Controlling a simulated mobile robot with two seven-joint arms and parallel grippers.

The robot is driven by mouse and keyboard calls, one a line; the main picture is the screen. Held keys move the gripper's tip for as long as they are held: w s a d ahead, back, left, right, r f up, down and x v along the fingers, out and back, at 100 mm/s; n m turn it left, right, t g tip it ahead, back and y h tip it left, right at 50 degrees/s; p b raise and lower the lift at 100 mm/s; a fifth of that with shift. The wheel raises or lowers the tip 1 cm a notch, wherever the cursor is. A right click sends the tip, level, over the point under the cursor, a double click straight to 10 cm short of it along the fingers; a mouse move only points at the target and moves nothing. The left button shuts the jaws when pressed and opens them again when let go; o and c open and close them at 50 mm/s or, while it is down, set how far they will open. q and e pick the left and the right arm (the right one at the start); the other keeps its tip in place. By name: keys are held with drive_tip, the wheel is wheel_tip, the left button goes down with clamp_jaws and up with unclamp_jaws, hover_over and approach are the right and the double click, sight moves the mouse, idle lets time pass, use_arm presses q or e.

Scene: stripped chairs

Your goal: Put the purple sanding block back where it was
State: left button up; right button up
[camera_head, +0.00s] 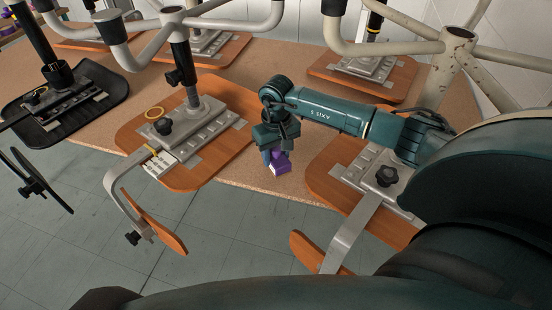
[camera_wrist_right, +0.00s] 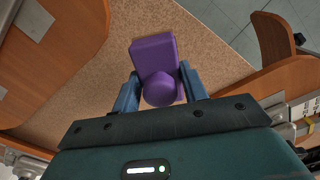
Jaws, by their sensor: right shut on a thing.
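The purple sanding block (camera_head: 280,162) is in my right gripper (camera_head: 279,152), at the front edge of the cork-coloured table between two wooden chair seats. In the right wrist view the block (camera_wrist_right: 155,60) shows a flat purple body with a round knob, and the blue fingers of my right gripper (camera_wrist_right: 160,92) are shut on the knob from both sides. The block is low over the table top; I cannot tell whether it touches it. My left gripper is not in view.
Upturned chairs with wooden seats (camera_head: 150,135) and metal mechanisms stand left and right of the block. A bent metal arm with a wooden pad (camera_head: 155,222) hangs past the table edge. Bare table (camera_head: 240,85) lies behind the gripper. Grey floor tiles (camera_head: 215,245) are in front.

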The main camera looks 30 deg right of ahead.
wheel_tip(320, 180, down, 3)
drive_tip(key=shift+r, duration=0.15)
drive_tip(key=o, duration=0.9)
drive_tip(key=shift+r, duration=0.15)
